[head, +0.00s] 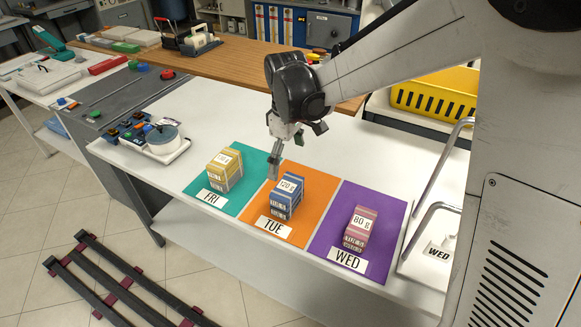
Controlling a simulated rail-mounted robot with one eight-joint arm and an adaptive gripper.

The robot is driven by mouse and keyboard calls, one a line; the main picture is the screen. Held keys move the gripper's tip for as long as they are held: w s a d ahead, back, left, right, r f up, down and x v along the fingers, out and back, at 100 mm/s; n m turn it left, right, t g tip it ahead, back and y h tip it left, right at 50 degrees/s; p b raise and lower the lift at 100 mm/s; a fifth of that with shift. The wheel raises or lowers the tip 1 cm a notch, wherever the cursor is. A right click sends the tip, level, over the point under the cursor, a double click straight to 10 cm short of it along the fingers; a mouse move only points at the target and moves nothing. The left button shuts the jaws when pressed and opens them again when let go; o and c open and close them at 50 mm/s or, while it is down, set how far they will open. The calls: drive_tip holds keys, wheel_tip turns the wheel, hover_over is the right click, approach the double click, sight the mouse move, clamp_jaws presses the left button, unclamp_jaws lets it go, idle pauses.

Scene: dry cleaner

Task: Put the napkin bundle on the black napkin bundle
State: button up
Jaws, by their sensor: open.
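Three banded, block-shaped bundles stand on coloured mats on the white table. A yellow bundle (224,172) is on the teal mat (190,184) marked FRI. A blue bundle (287,197) with a 120 g label is on the orange mat (296,234) marked TUE. A pink-red bundle (359,229) with an 80 g label is on the purple mat (389,217) marked WED. I see no clearly black bundle. My gripper (274,175) is open and empty, pointing down behind the gap between the yellow and blue bundles. It appears apart from both.
A scale-like device (160,141) with a round top stands at the table's left. A white tray (420,262) with a WED tag and metal rails is at the right. A yellow basket (436,94) is behind my arm. The white table behind the mats is mostly clear.

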drive_tip(key=s+d+r+m+t, duration=0.3)
drive_tip(key=s+d+r+m, duration=0.3)
drive_tip(key=s+d+r, duration=0.45)
drive_tip(key=s+d+m+t, duration=0.4)
drive_tip(key=s+d+m, duration=0.1)
drive_tip(key=s, duration=0.7)
drive_tip(key=shift+d+f+m, duration=0.2)
drive_tip(key=shift+d+m, duration=0.2)
drive_tip(key=shift+d, duration=0.35)
